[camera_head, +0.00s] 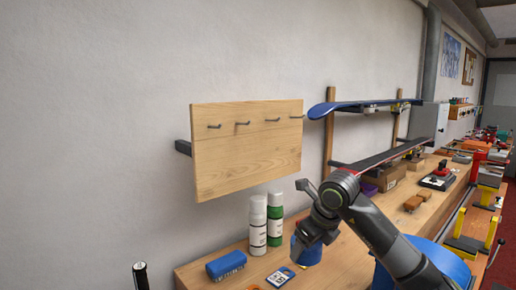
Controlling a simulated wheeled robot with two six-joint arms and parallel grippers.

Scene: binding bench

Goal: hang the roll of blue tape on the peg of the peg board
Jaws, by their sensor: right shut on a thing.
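The wooden peg board (245,160) is mounted on the wall left of centre, with several small dark pegs (242,123) in a row near its top. The pegs that show are bare. The roll is lower than the pegs and apart from the board.
A white bottle (257,222) and a green bottle (275,222) stand below the board. A blue brush (226,265) and a small blue-and-white packet (281,277) lie on the bench (340,262). Skis or boards (350,106) rest on a rack right of the peg board.

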